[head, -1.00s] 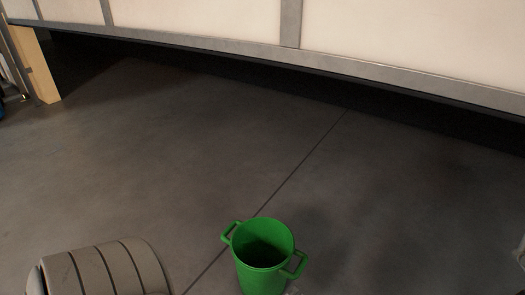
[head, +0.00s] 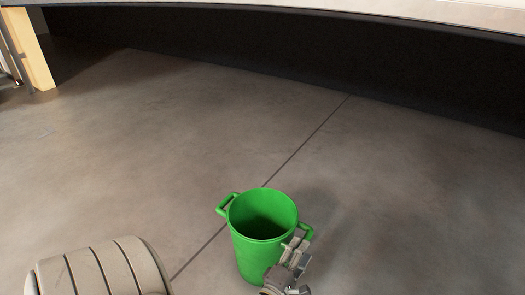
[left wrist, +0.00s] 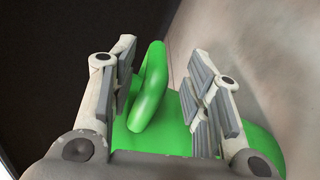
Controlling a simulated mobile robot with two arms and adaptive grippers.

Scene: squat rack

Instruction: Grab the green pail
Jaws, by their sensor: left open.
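The green pail (head: 250,236) stands upright on the floor at the bottom centre of the head view, with a loop handle on each side. My left gripper (head: 298,246) is at the pail's right-hand handle (head: 307,231), in front of the pail's side. In the left wrist view, the left gripper (left wrist: 161,58) is open, with the green handle (left wrist: 150,88) between its fingers, nearer the left finger. The pail's body (left wrist: 172,140) shows below and behind the fingers. I cannot tell whether a finger touches the handle. My right gripper is not in view.
Bare grey concrete floor (head: 170,130) lies around the pail, with a thin dark seam running past it. A long pale panel (head: 400,12) with a dark gap beneath crosses the back. A wooden post (head: 35,55) stands at the far left.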

